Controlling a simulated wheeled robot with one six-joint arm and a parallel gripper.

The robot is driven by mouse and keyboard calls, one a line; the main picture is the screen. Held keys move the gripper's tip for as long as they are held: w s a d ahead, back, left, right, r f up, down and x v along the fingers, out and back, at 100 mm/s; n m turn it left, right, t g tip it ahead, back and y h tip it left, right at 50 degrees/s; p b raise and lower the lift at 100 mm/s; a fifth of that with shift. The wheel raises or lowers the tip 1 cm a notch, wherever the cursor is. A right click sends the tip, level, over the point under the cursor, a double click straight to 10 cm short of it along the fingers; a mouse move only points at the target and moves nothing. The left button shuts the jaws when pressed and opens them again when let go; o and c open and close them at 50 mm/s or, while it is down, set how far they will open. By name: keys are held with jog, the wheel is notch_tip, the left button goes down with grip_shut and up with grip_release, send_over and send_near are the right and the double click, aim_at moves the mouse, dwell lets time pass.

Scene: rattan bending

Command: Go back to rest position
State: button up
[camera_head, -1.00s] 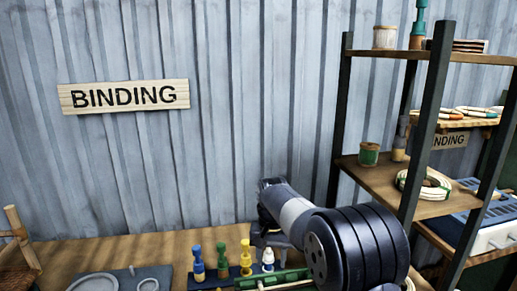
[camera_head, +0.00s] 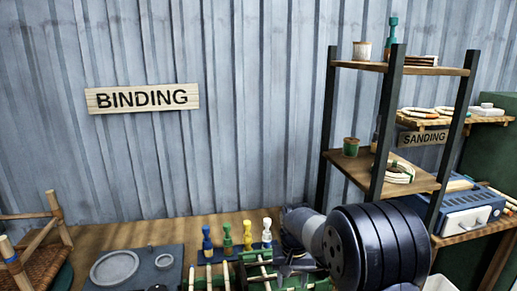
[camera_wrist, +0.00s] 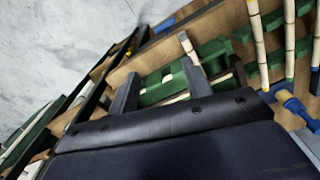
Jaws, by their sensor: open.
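My gripper (camera_wrist: 158,88) shows in the wrist view with its two dark fingers spread apart and nothing between them. Beyond the fingers are green blocks and pale rattan poles (camera_wrist: 290,40) on a wooden surface. In the head view my dark arm hangs over the right part of the bench (camera_head: 150,233), and it hides most of my gripper. I cannot tell from these views whether the fingers touch anything.
Blue, green, yellow and white pegs (camera_head: 247,236) stand on the bench left of my arm. A grey board (camera_head: 138,278) lies further left, beside a woven chair (camera_head: 40,255). A shelf rack (camera_head: 365,170) stands at right, near a blue and white machine (camera_head: 470,215).

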jog(key=s+d+f+p, duration=0.1)
jog(key=s+d+p, duration=0.2)
jog(key=s+d, duration=0.1)
jog(key=shift+s+d+f+n, duration=0.3)
jog(key=shift+s+d, duration=0.1)
jog(key=shift+d, duration=0.15)
